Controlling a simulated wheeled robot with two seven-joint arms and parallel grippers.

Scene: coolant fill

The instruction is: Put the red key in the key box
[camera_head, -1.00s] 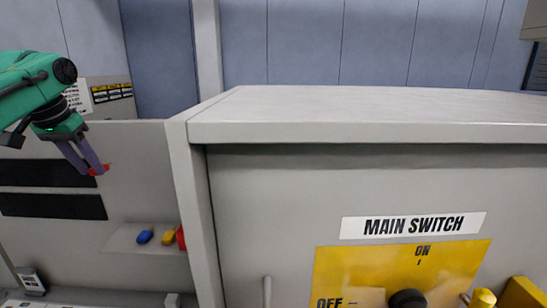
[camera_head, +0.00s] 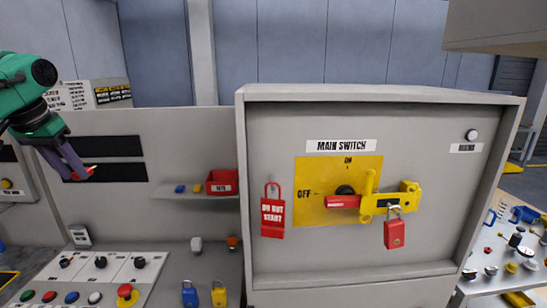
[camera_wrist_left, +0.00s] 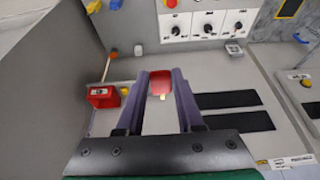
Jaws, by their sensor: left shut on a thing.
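My left gripper (camera_head: 82,175) is shut on the red key (camera_head: 91,170), in front of the black slots of the grey panel. In the left wrist view the red key (camera_wrist_left: 161,86) sits between the purple fingertips (camera_wrist_left: 162,84), its small metal tip towards the wrist. The key box (camera_head: 223,186) is an open red box with a label, on a small shelf to the right of the gripper and lower in the head view. The box also shows in the left wrist view (camera_wrist_left: 101,102), left of the fingers. The gripper is apart from it. My right gripper is not in view.
A blue key (camera_head: 180,188) and a yellow key (camera_head: 197,188) lie on the shelf (camera_head: 190,198) beside the box. The main switch cabinet (camera_head: 380,97) stands close on the right, with a red padlock (camera_head: 394,234) on it. A control panel (camera_head: 95,275) is below.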

